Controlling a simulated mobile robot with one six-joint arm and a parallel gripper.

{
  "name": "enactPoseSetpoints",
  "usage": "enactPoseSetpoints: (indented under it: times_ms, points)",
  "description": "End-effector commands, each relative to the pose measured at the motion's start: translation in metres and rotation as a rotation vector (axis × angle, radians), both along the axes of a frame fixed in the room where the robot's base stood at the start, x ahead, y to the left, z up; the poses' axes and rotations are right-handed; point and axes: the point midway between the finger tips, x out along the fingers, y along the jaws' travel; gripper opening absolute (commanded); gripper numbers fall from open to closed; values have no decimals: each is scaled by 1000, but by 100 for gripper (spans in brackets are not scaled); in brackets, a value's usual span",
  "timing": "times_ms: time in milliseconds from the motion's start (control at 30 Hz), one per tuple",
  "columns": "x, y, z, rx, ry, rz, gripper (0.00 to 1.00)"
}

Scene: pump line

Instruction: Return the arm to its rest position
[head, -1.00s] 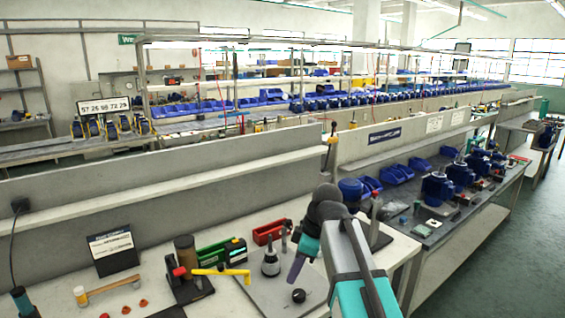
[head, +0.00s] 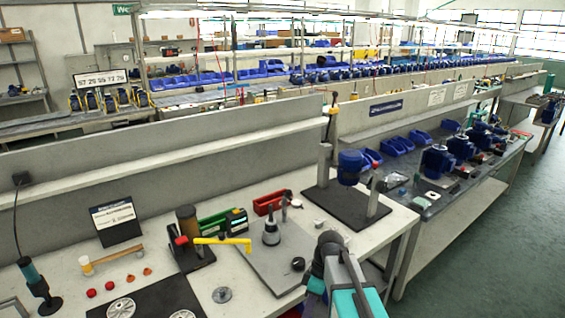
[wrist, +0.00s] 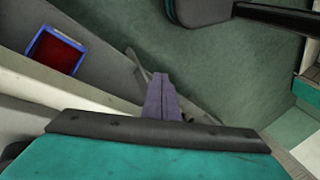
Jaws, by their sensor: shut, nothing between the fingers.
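My arm (head: 345,280) shows at the bottom of the head view, teal and grey. It is folded low at the near edge of the white workbench (head: 395,222). My gripper (wrist: 160,80) shows in the wrist view as two grey-purple fingers, shut together with nothing between them. It is over the green floor (wrist: 235,85), clear of the bench objects. In the head view the fingers are hidden behind the arm or below the frame.
On the bench are a grey plate (head: 262,268) with a cone-shaped part (head: 271,232), a yellow-handled tool (head: 222,240), a red bin (head: 268,203) and a hammer (head: 112,258). A black stand base (head: 345,203) lies behind the arm. A blue-rimmed bin (wrist: 58,30) is left in the wrist view.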

Motion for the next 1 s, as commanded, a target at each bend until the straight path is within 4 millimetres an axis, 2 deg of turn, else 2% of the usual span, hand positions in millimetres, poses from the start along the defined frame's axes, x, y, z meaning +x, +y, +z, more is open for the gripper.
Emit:
enactPoseSetpoints:
  times_ms: [100,400,767,1000]
  points:
    - [-18,-6,-30,-21,45,-27,0]
    - [-63,-21,-97,-85,146,-107,0]
    - [-126,-39,-168,-186,260,-228,0]
    - [-174,-51,-210,-269,328,-321,0]
